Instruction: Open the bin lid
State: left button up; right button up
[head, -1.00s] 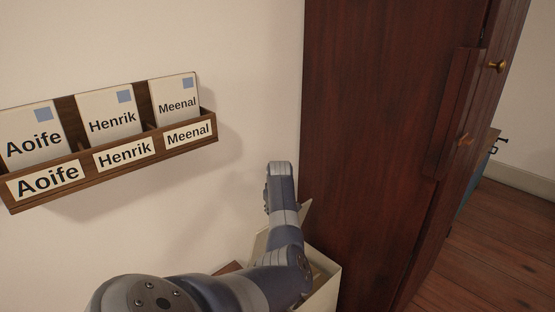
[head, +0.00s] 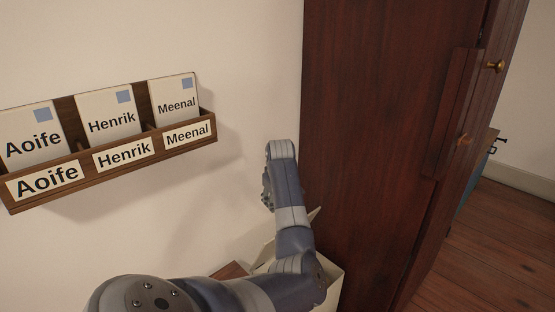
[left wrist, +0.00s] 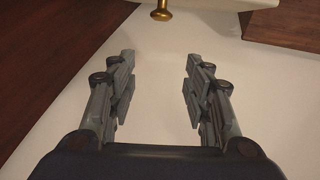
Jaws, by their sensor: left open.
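The cream bin (head: 333,284) stands low against the dark cabinet's side, mostly hidden behind my left arm. A pale panel, which looks like its lid (head: 313,215), sticks up at a tilt beside my left wrist. How far it is raised is hard to tell. My left gripper (head: 268,190) is above the bin, near the wall, its fingers mostly hidden in the head view. In the left wrist view my left gripper (left wrist: 157,62) is open with nothing between its fingers. A brass knob (left wrist: 161,12) on a cream edge lies beyond the fingertips, apart from them. My right gripper is not in view.
A wooden letter rack (head: 110,158) with named cards hangs on the wall at the left. The tall dark red cabinet (head: 375,140) stands close to the right of my left arm. Bare wooden floor (head: 490,250) shows at the far right.

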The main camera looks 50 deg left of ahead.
pick_arm(q)
jog(key=shift+v, duration=1.4)
